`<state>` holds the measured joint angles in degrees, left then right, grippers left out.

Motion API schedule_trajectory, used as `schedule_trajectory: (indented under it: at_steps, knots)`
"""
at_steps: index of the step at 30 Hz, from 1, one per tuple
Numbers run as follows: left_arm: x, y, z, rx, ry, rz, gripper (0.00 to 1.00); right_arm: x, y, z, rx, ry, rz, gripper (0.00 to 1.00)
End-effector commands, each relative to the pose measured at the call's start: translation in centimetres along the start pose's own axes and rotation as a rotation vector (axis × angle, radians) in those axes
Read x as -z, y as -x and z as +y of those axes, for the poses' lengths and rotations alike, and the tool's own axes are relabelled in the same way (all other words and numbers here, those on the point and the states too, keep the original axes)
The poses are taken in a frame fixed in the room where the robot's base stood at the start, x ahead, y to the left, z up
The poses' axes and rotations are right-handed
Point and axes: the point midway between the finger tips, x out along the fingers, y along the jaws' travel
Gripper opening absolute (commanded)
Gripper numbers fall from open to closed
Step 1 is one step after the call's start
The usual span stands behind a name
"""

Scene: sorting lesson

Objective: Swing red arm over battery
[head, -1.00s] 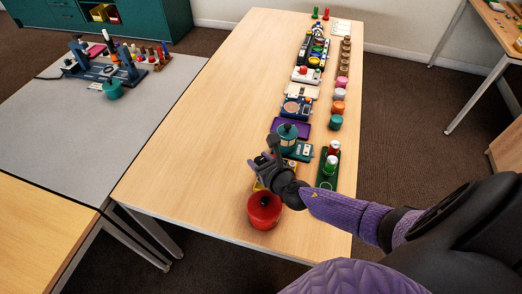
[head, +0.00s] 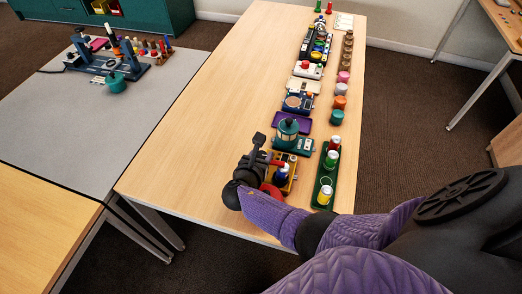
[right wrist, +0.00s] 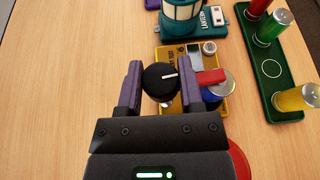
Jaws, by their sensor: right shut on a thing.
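A yellow tester box (right wrist: 192,58) lies on the table, also seen in the head view (head: 290,186). My right gripper (right wrist: 160,80) is over it, its purple fingers closed on either side of a black knob (right wrist: 159,83) with a white line pointing right. In the head view the gripper (head: 259,157) covers part of the box. A red arm (right wrist: 211,77) sticks out to the right past the right finger; its tip overlaps part of the silver top of a blue battery (right wrist: 211,98). Its inner end is hidden. My left gripper is not in view.
A teal lantern (head: 288,130) stands just beyond the box. A green tray (head: 317,187) with red, green and yellow batteries stands to the right. A red pot (right wrist: 241,160) is close by, mostly hidden. The table's left side is clear.

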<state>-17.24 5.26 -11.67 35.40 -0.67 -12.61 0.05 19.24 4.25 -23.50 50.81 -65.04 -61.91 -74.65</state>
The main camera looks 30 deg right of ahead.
Motion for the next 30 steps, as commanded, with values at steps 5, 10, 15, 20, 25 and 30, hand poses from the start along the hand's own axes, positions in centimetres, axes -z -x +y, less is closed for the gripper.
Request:
schedule_trajectory:
  at_steps: [5, 10, 15, 20, 25, 30]
  knots:
    - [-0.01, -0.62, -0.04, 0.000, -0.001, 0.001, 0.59, 0.10, -0.05, 0.07, 0.073, -0.030, 0.002, 0.00]
    - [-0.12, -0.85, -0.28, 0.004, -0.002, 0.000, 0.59, 0.04, -0.06, 0.01, 0.116, -0.049, 0.003, 0.00]
    - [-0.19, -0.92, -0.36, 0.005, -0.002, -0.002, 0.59, -0.05, -0.04, 0.02, 0.134, -0.057, 0.003, 0.00]
    - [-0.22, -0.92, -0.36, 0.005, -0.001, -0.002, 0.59, -0.07, -0.03, 0.01, 0.137, -0.058, 0.003, 0.00]
    - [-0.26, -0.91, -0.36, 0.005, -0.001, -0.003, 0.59, -0.08, -0.04, 0.01, 0.137, -0.058, 0.002, 0.00]
    - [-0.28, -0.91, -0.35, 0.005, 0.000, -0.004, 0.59, -0.08, -0.04, 0.00, 0.136, -0.058, 0.002, 0.70]
